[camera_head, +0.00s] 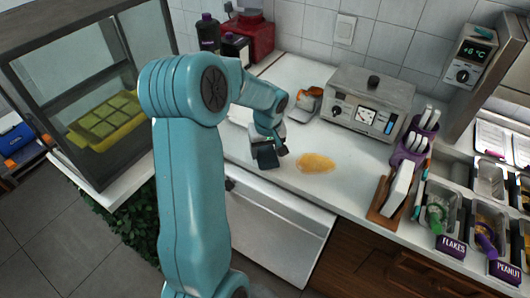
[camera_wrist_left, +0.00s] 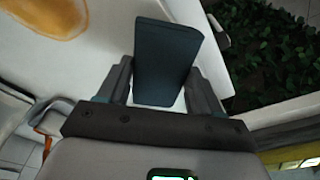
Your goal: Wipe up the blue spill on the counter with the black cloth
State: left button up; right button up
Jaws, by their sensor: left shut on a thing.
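An orange-yellow spill (camera_head: 316,162) lies on the white counter (camera_head: 345,183); I see no blue spill. It also shows at the top left of the left wrist view (camera_wrist_left: 45,16). My left gripper (camera_head: 270,146) is shut on a dark, flat, block-like piece, the black cloth (camera_head: 267,158), just left of the spill and apart from it. In the left wrist view the cloth (camera_wrist_left: 165,55) stands out between the two fingers. I cannot tell whether it touches the counter. My right gripper is not in view.
A grey appliance (camera_head: 367,104) stands behind the spill. A glass case (camera_head: 85,90) stands at left. Counter around the spill is clear.

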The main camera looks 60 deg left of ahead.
pick_arm(q)
jog(key=shift+w+a+r+p, duration=0.1)
jog(key=shift+r+p, duration=0.35)
jog(key=shift+r, duration=0.25)
jog(key=shift+r+p, duration=1.2)
jog(key=shift+r, duration=0.85)
